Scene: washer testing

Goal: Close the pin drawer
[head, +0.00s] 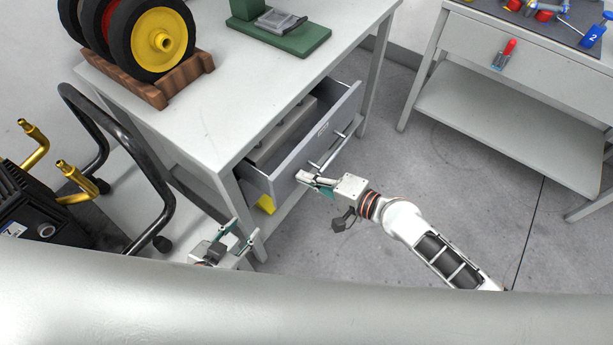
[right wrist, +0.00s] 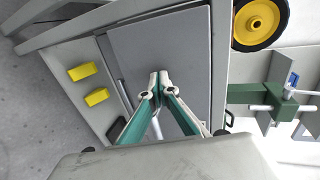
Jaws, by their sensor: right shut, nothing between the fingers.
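The grey pin drawer (head: 303,150) stands pulled out from under the workbench top in the head view. Grey contents show inside it, and a bar handle (head: 332,152) is on its front. My right gripper (head: 304,179) is shut and empty, at the near end of the drawer front. In the right wrist view its closed fingertips (right wrist: 159,78) overlap a flat grey panel (right wrist: 185,50), which looks like the drawer front. I cannot tell whether they touch it. My left gripper (head: 240,238) has its fingers apart and is empty, low by the bench's near leg.
The workbench (head: 215,95) carries wheels on a wooden rack (head: 165,92) and a green fixture (head: 285,38). Yellow blocks (right wrist: 85,72) lie below the drawer. A black-framed machine (head: 40,215) stands at left. A second table (head: 510,85) stands at right, with open floor between.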

